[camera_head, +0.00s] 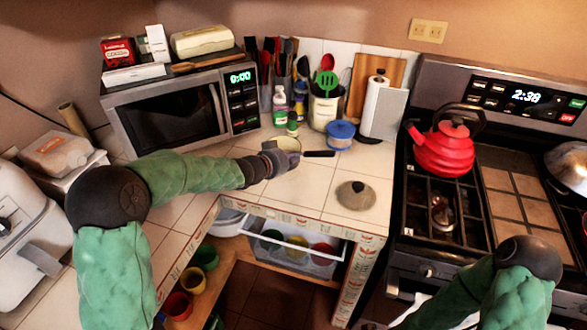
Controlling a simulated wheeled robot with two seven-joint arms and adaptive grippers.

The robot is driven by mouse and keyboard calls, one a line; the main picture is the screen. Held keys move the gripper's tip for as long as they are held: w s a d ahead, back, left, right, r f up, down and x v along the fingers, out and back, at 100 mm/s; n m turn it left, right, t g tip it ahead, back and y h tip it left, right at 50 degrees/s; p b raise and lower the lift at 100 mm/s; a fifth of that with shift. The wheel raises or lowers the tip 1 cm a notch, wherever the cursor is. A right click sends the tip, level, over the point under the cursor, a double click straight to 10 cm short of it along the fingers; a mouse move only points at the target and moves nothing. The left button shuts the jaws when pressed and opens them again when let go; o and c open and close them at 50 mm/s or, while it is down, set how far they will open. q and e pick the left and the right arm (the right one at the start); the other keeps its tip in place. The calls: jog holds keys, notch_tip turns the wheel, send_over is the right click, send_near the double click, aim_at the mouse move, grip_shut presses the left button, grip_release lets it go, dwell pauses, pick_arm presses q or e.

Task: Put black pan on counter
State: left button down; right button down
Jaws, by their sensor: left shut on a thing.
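A small round pan (287,144) with a pale inside is at the back of the tiled counter (305,184), in front of the utensil holders. A black handle (320,154) sticks out to its right and seems to belong to it. My left gripper (284,160) reaches in from the left and is shut at the pan's near side. The fingers hide part of the pan, so the exact grip and whether it touches the counter are unclear. My right arm shows at the lower right, but its gripper is not visible.
A round lid (356,195) lies on the counter's front right. A red kettle (444,147) sits on the stove. An open drawer (293,250) is below the counter. Tiles left of the lid are clear.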

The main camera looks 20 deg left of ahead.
aim_at(293, 167)
pick_arm(q)
jog(key=shift+w+a+f, duration=0.15)
jog(key=shift+w+f, duration=0.35)
jog(key=shift+w+a+f+b, duration=0.15)
jog(key=shift+f+b, duration=0.95)
jog(key=shift+f, duration=0.55)
jog(key=shift+f, duration=0.15)
jog(key=c, duration=1.4)
grip_release()
